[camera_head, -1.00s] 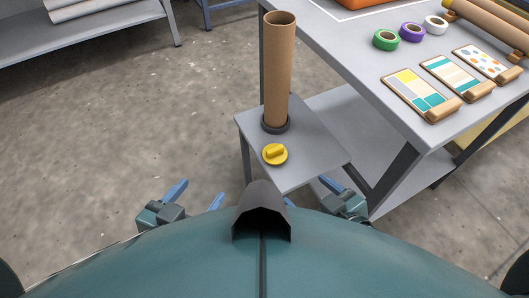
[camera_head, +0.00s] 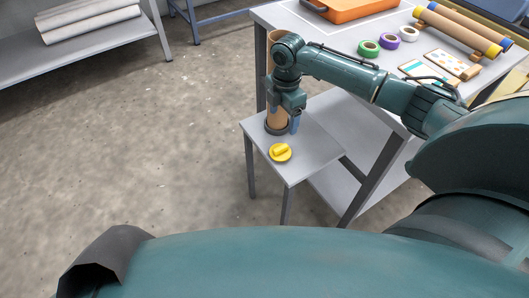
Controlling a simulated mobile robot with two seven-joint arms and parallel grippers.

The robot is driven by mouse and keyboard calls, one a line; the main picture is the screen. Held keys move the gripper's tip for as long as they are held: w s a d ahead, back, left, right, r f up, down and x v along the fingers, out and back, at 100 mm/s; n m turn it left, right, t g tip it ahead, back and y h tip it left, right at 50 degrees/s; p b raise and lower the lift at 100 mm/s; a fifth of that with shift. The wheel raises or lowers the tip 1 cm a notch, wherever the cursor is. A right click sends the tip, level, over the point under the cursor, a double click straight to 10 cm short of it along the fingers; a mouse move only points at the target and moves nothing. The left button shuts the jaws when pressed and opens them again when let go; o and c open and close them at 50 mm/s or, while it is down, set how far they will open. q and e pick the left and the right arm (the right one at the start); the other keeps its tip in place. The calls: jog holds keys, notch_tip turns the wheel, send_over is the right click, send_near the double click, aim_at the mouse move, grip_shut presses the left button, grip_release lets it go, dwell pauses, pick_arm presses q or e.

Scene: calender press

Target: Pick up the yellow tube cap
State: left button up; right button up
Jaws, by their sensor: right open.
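The yellow tube cap (camera_head: 280,153) lies on the small grey side table (camera_head: 318,140), near its front left edge, with its raised grip upward. A brown cardboard tube (camera_head: 276,118) stands upright in a dark ring holder just behind the cap. My right gripper (camera_head: 287,117) is open and points down at the tube, above and behind the cap and apart from it. I cannot tell whether its fingers are around the tube or in front of it. My right wrist hides much of the tube. My left gripper is out of view.
The larger grey table (camera_head: 275,16) behind holds an orange tray (camera_head: 352,9), green (camera_head: 368,48), purple and white tape rolls, sample cards and capped tubes (camera_head: 458,30). My right arm passes over it. A shelf with white rolls (camera_head: 88,20) stands at the far left; the floor between is clear.

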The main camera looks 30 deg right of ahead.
jog(key=b, duration=0.2)
send_over(281, 147)
jog(key=f, duration=0.7)
jog(key=shift+w+d, duration=0.3)
jog(key=shift+w, duration=0.05)
jog(key=shift+f, duration=0.65)
jog(key=f, duration=0.3)
jog(key=f+b, duration=0.1)
jog(key=shift+s+a+f, duration=0.35)
jog(key=shift+f, duration=0.05)
jog(key=shift+r, duration=0.1)
jog(key=shift+c, duration=0.8)
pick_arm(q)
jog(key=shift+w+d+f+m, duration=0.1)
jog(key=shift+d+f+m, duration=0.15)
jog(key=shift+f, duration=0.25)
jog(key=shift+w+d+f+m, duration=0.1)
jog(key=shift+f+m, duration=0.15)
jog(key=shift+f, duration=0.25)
pick_arm(e)
jog(key=c, duration=0.6)
